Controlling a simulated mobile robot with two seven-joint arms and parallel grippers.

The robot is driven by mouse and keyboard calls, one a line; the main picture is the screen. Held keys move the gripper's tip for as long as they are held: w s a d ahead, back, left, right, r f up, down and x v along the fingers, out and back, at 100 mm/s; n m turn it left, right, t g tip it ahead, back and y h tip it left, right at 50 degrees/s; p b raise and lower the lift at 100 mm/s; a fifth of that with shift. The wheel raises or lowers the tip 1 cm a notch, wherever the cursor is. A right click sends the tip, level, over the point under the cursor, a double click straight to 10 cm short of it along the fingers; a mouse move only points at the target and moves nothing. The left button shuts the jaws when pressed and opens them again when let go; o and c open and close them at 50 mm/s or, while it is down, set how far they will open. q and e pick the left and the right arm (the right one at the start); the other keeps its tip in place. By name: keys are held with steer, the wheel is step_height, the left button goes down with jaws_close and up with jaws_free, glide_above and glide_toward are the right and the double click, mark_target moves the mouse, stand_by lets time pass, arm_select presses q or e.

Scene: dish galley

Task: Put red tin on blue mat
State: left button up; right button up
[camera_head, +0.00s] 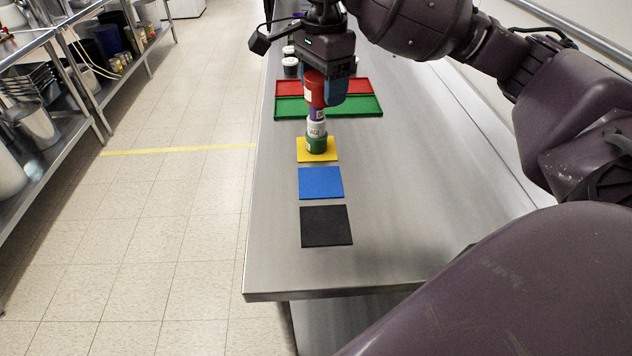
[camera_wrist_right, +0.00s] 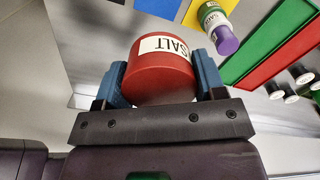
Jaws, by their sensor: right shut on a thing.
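The red tin (camera_head: 315,90) with a white SALT label is held in the air by my right gripper (camera_head: 327,88). In the right wrist view the tin (camera_wrist_right: 160,80) sits between the blue fingers, which touch its sides. The blue mat (camera_head: 320,183) lies bare on the steel counter, nearer than the held tin, between a yellow mat and a black mat. An edge of the blue mat (camera_wrist_right: 158,7) also shows at the top of the right wrist view. My left gripper is out of view.
A stack of a green, white-labelled and purple tin (camera_head: 316,130) stands on the yellow mat (camera_head: 331,157). The black mat (camera_head: 326,226) is bare. A green tray (camera_head: 366,107) and a red tray (camera_head: 352,86) lie behind, with dark jars (camera_head: 290,66) farther back. The counter's right side is clear.

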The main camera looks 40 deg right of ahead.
steer(key=shift+f, duration=0.1)
steer(key=b, duration=0.1)
glide_above(321, 181)
step_height(321, 181, down, 16)
steer(key=shift+r, duration=0.1)
step_height(321, 181, down, 3)
steer(key=shift+f, duration=0.5)
